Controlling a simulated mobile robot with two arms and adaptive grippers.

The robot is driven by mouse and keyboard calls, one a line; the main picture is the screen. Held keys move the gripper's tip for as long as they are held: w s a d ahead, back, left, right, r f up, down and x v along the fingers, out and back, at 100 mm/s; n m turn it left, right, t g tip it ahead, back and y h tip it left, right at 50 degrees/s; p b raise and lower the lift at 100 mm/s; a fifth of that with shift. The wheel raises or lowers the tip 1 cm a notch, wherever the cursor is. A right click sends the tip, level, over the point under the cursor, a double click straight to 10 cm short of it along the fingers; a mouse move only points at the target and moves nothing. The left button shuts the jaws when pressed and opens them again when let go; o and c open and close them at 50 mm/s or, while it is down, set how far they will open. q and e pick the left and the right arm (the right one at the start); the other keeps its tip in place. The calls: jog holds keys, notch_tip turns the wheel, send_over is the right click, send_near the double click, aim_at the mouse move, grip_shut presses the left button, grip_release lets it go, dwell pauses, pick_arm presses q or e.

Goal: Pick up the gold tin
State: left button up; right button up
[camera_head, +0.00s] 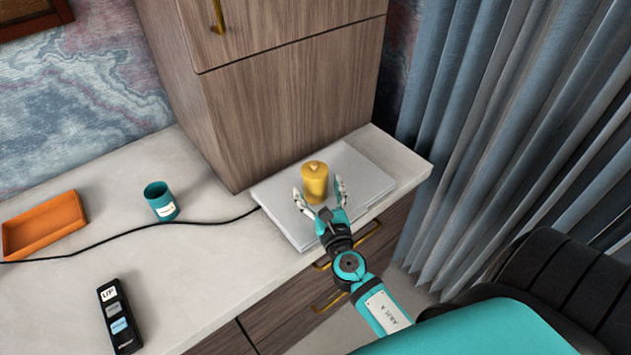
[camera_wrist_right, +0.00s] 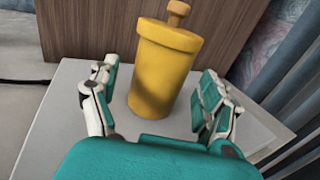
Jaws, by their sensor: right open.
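The gold tin (camera_head: 315,180) is a yellow cylinder with a lid and a small knob. It stands upright on a flat grey slab (camera_head: 281,206) on the desk, in front of the wooden cabinet. My right gripper (camera_head: 321,193) is open, with its fingers spread to either side of the tin's lower part. In the right wrist view the tin (camera_wrist_right: 164,75) stands between and slightly beyond the open fingers (camera_wrist_right: 157,92), with gaps visible on both sides. My left gripper is not in view.
A wooden cabinet (camera_head: 285,95) rises right behind the slab. A teal cup (camera_head: 160,201), an orange tray (camera_head: 42,226) and a black remote-like device (camera_head: 119,316) are on the left. A black cable (camera_head: 150,228) runs to the slab. Blue-grey curtains (camera_head: 480,130) hang at right.

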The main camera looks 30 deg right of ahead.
jog(key=shift+x, duration=1.2)
jog(key=c, duration=1.2)
jog(key=shift+c, duration=0.2)
